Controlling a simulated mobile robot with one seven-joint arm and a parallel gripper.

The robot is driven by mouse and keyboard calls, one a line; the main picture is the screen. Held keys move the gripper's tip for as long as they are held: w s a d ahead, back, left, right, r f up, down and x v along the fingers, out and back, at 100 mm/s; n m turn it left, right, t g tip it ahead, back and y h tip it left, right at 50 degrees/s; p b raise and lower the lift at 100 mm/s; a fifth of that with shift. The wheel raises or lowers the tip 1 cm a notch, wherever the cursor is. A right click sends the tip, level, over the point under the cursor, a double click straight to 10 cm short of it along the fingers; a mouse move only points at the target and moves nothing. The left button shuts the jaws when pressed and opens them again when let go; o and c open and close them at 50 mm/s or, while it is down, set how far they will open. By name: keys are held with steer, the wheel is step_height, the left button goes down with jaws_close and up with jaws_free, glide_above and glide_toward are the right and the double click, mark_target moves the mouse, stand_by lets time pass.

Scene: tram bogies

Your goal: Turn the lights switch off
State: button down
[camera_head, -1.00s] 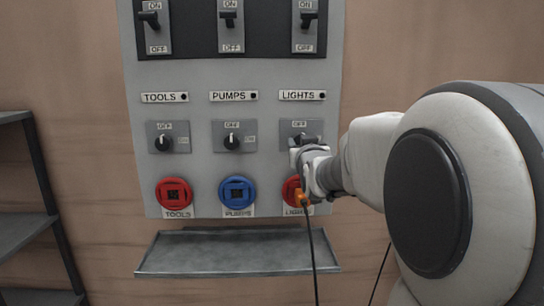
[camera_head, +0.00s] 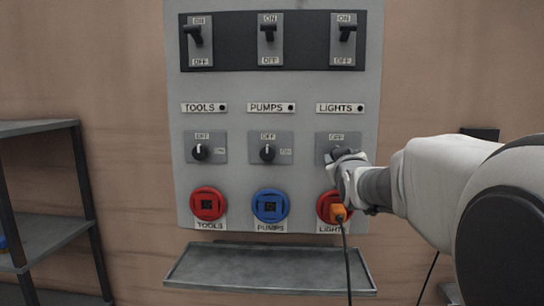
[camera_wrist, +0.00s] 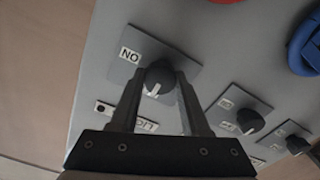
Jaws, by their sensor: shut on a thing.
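The lights switch is a black rotary knob (camera_wrist: 158,78) on a grey plate at the right of the middle row. In the wrist view its white mark points down, toward the partly hidden name label, not toward the ON label (camera_wrist: 130,55) at its left. In the head view its plate (camera_head: 325,142) shows OFF at the top, and my gripper hides most of the knob. My gripper (camera_wrist: 158,82) has one finger on each side of the knob and is shut on it. It also shows in the head view (camera_head: 343,168).
Tools knob (camera_head: 199,152) and pumps knob (camera_head: 267,153) sit to the left. Lever switches (camera_head: 269,33) are above. Red and blue sockets (camera_head: 269,205) are below; an orange plug (camera_head: 339,213) with a hanging cable is in the lights socket. A grey tray (camera_head: 270,268) juts out underneath.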

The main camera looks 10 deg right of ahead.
steer(key=shift+r, duration=0.1)
steer(key=shift+c, duration=1.9)
jaws_free()
steer(key=shift+s, duration=0.15)
